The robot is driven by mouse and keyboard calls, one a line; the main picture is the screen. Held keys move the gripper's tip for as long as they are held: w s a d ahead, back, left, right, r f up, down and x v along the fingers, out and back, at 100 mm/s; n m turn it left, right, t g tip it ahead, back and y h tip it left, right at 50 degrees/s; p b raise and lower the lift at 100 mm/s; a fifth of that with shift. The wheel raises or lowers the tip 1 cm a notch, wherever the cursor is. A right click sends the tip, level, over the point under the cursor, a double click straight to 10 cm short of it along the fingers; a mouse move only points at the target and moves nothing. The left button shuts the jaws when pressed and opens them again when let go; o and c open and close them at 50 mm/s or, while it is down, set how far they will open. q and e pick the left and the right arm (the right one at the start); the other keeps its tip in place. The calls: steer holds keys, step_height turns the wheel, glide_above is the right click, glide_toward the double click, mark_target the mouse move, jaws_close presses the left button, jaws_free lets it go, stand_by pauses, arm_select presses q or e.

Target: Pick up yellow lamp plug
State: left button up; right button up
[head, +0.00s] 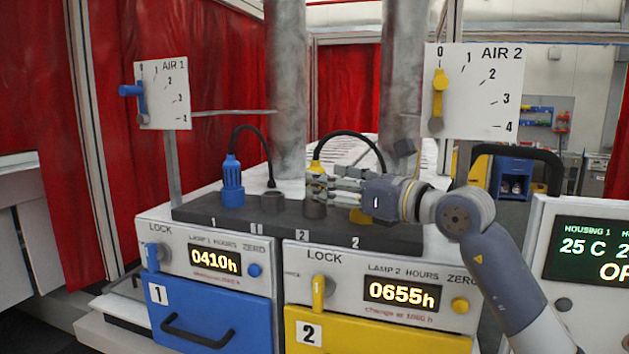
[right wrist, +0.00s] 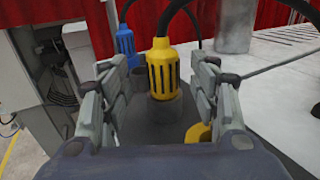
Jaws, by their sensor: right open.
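The yellow lamp plug (right wrist: 162,72) stands upright in a dark round socket (right wrist: 163,108), with a black cable rising from its top. In the right wrist view it is between the two fingers of my right gripper (right wrist: 160,88), which is open, with space on both sides of the plug. In the head view the yellow plug (head: 315,180) is partly hidden by the fingers of my right gripper (head: 322,184), which reaches in from the right. My left gripper is not in view.
A blue plug (head: 232,184) stands to the left on the same dark panel (head: 190,212), beside an empty socket (head: 272,201). Metal pipes (head: 286,90) rise behind. The AIR 2 dial plate (head: 474,91) stands above my right arm.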

mark_target(315, 169)
steer(key=shift+w+a+r+p, duration=0.25)
steer(key=shift+w+a+p, duration=0.2)
steer(key=shift+p, duration=0.2)
steer(key=shift+w+a+r+p, duration=0.3)
steer(key=shift+w+p, duration=0.2)
steer(key=shift+p, duration=0.1)
steer(key=shift+f+p+x, duration=0.2)
steer(key=shift+p+x, duration=0.15)
steer(key=shift+x, duration=0.65)
steer(key=shift+w+a+f, duration=0.15)
steer(key=shift+c, duration=0.8)
steer(key=c, duration=1.1)
steer(key=shift+o, duration=0.2)
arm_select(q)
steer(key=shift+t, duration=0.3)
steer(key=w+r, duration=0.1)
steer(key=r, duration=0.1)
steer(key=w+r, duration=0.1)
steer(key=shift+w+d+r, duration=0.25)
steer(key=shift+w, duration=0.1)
